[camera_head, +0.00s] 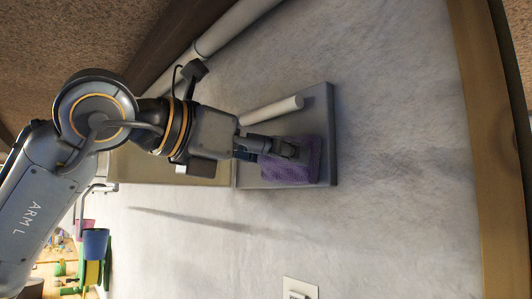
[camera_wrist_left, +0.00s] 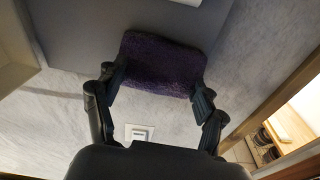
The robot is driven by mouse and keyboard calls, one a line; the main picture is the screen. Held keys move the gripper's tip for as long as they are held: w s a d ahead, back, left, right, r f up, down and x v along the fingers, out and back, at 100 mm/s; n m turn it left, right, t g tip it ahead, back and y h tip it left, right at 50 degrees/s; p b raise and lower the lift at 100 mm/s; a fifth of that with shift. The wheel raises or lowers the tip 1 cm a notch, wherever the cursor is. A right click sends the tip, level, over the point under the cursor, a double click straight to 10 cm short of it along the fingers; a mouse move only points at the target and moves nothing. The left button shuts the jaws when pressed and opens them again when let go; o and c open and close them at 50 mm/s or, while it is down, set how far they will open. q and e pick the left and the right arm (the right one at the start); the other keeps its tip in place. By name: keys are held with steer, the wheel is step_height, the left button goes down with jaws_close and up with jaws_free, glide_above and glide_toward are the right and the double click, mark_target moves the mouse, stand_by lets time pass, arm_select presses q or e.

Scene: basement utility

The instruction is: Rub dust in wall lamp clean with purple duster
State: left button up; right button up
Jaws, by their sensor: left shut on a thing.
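The wall lamp is a flat grey plate (camera_head: 324,110) with a white tube (camera_head: 272,110) on it, fixed to the pale wall. The plate also shows in the left wrist view (camera_wrist_left: 80,35). My left gripper (camera_head: 284,148) is shut on the purple duster (camera_head: 305,168), a soft fuzzy block. The duster lies over the plate beside the tube; whether it presses on the surface is hard to tell. In the left wrist view, the duster (camera_wrist_left: 160,62) sits between both fingers. I cannot make out any dust on the lamp. My right gripper is not in view.
A beige panel or box (camera_head: 165,165) is beside the lamp on the wall. A white pipe (camera_head: 225,30) runs near a dark beam. A white wall switch (camera_head: 300,289) is at the bottom. Blue (camera_head: 96,243) and pink pots stand at lower left. The wall right of the lamp is clear.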

arm_select(q)
steer(key=shift+a, duration=0.1)
steer(key=b+v, duration=0.2)
steer(key=v, duration=0.4)
steer(key=shift+s+a+f, duration=0.25)
steer(key=shift+s+a, duration=0.05)
steer(key=shift+w+d+f, duration=0.1)
stand_by(0.5)
